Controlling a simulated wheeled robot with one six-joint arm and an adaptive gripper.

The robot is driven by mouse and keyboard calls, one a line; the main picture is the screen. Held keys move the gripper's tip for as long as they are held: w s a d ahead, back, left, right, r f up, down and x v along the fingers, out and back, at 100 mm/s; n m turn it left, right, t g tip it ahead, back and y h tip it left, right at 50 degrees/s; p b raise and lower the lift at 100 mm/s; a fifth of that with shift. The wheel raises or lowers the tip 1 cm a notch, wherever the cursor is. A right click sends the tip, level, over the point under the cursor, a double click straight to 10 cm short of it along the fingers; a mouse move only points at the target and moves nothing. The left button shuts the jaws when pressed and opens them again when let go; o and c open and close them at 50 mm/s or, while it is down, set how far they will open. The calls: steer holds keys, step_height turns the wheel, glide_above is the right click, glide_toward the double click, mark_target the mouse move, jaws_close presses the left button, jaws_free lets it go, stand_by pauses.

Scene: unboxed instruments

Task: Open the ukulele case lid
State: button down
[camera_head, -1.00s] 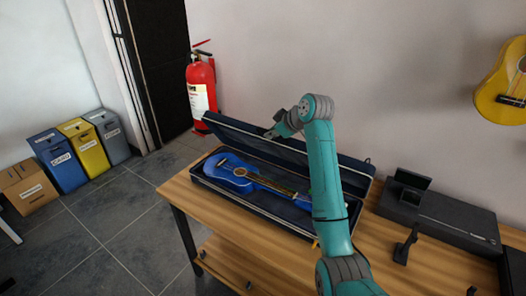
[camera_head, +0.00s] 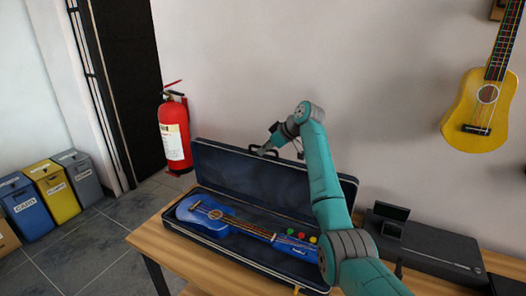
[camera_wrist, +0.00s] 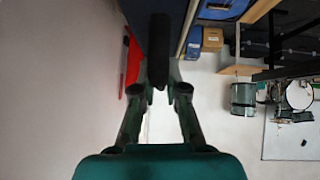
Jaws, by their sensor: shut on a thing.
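The ukulele case (camera_head: 262,264) lies on the wooden table with its lid (camera_head: 240,178) standing up steeply at the back, its dark blue lining showing. A blue ukulele (camera_head: 225,222) lies in the lower shell. My gripper (camera_head: 258,151) is at the lid's upper edge, near the middle, and shut on the lid. The fingers show in the wrist view (camera_wrist: 158,82), with a dark upright piece between them; the exact contact is hard to make out there. My forearm hides the right part of the case.
A red fire extinguisher (camera_head: 175,135) stands behind the table's left end. A yellow ukulele (camera_head: 482,105) hangs on the wall at right. A black device (camera_head: 440,245) lies right of the case. Bins (camera_head: 50,190) stand on the floor at left.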

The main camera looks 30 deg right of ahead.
stand_by(0.3)
steer(key=c, duration=1.2)
jaws_free()
steer(key=shift+r, duration=0.1)
steer(key=v, duration=1.1)
steer(key=shift+s+d+r, duration=0.2)
steer(key=shift+s+d, duration=0.05)
steer(key=shift+s, duration=0.05)
